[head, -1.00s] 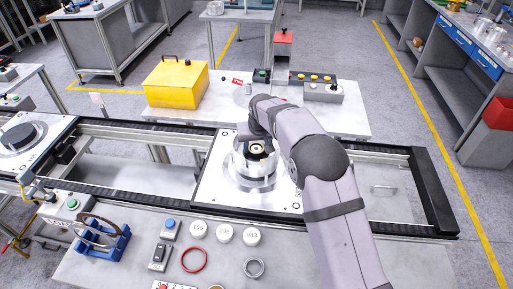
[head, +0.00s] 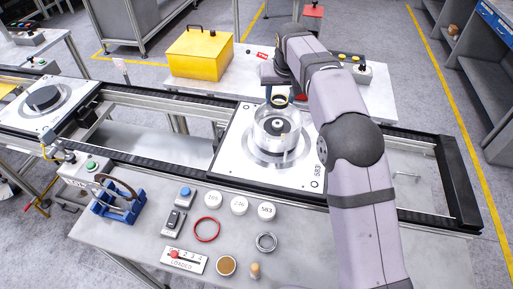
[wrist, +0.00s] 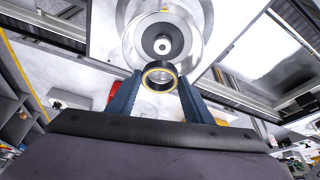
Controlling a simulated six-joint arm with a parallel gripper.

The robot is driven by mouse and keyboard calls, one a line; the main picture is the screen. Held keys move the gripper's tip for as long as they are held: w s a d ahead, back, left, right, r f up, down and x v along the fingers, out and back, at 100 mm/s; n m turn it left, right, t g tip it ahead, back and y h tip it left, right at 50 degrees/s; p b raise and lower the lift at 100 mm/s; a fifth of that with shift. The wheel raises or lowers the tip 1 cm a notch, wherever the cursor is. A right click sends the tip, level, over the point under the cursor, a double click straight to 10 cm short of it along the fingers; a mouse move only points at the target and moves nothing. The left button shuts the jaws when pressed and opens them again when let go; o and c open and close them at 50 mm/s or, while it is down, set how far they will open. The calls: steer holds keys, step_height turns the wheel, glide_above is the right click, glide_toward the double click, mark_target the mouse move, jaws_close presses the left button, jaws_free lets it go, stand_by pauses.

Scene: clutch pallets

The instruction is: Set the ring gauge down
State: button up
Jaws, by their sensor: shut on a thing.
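The ring gauge (wrist: 160,63) is a small dark ring with a yellow edge. My gripper (wrist: 160,80) is shut on it, with one blue-grey finger on each side. In the head view the ring gauge (head: 272,101) hangs from my gripper above the round silver clutch housing (head: 260,138). The housing stands on the white pallet (head: 232,165) marked 583 and has a dark hub (head: 279,126) with a pale centre. In the wrist view the hub lies just beyond the ring. A blue stand (head: 112,210) cradling a dark ring is on the front bench.
The front bench (head: 150,235) also carries a red ring (head: 207,239), a metal ring (head: 266,249), white discs (head: 239,206), switch boxes, a cork-coloured disc (head: 226,266) and a small peg (head: 255,271). A yellow box (head: 201,55) stands on the table behind.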

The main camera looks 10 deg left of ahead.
steer(key=s+a+r+n+y+b, duration=0.25)
steer(key=s+a+n, duration=0.25)
steer(key=s+a, duration=1.45)
steer(key=s+f+b, duration=0.1)
steer(key=s+f, duration=0.2)
steer(key=s, duration=0.3)
steer(key=s+f+b, duration=0.1)
steer(key=s+f, duration=0.3)
steer(key=s, duration=0.3)
steer(key=s+d+f+m+g+h, duration=0.1)
steer(key=s+d+f+m+h, duration=0.2)
steer(key=d+m, duration=0.65)
steer(key=s+d+f+m+g+h, duration=0.1)
steer(key=d+f+m+g+h, duration=0.25)
steer(key=m, duration=1.05)
steer(key=shift+n+t+h, duration=0.25)
steer(key=shift+t+h, duration=0.5)
steer(key=shift+h, duration=0.05)
steer(key=shift+w+d+f+p, duration=0.15)
steer(key=shift+f+p, duration=0.5)
steer(key=shift+f, duration=1)
steer(key=shift+w+d+f+p, duration=0.15)
steer(key=shift+f+p, duration=0.45)
steer(key=shift+f, duration=1.05)
steer(key=shift+f+p, duration=0.35)
steer(key=shift+f, duration=1)
